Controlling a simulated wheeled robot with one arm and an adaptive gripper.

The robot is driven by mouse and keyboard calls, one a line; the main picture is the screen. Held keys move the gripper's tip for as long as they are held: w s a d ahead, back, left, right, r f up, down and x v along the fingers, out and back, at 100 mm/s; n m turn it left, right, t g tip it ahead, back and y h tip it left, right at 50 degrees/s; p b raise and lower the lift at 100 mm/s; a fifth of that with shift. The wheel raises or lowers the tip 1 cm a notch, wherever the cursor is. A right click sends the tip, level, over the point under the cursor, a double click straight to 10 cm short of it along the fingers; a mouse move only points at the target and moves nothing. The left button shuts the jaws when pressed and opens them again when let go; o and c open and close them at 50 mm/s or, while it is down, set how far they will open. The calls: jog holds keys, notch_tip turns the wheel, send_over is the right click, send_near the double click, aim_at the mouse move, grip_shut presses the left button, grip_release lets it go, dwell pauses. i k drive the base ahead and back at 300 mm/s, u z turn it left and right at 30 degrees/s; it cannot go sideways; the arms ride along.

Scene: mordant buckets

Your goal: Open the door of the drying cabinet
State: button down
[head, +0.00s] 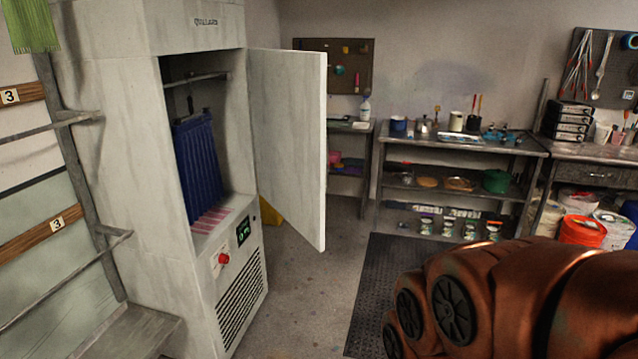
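The drying cabinet (115,170) is a tall, worn white unit on the left. Its door (288,140) stands wide open, swung out to the right on the cabinet's right side. Inside, a dark blue cloth (198,165) hangs from a rail, above a striped pinkish strip on the cabinet floor. A red knob (224,259) and a green-lit display (243,230) sit on the panel below the opening. My copper-coloured arm fills the lower right. My gripper is not in view, so its state and any contact with the door are hidden.
A metal rack (95,250) with bars stands left of the cabinet. A shelved workbench (470,145) with pots and jars stands along the back wall. Buckets, one of them orange (583,230), stand at the right. Grey floor (310,290) is clear between the cabinet and a dark mat (385,265).

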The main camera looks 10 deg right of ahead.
aim_at(288, 88)
jog(key=u, duration=0.15)
jog(key=i, duration=0.65)
jog(key=u, duration=0.8)
jog(key=i, duration=0.45)
jog(key=u, duration=0.4)
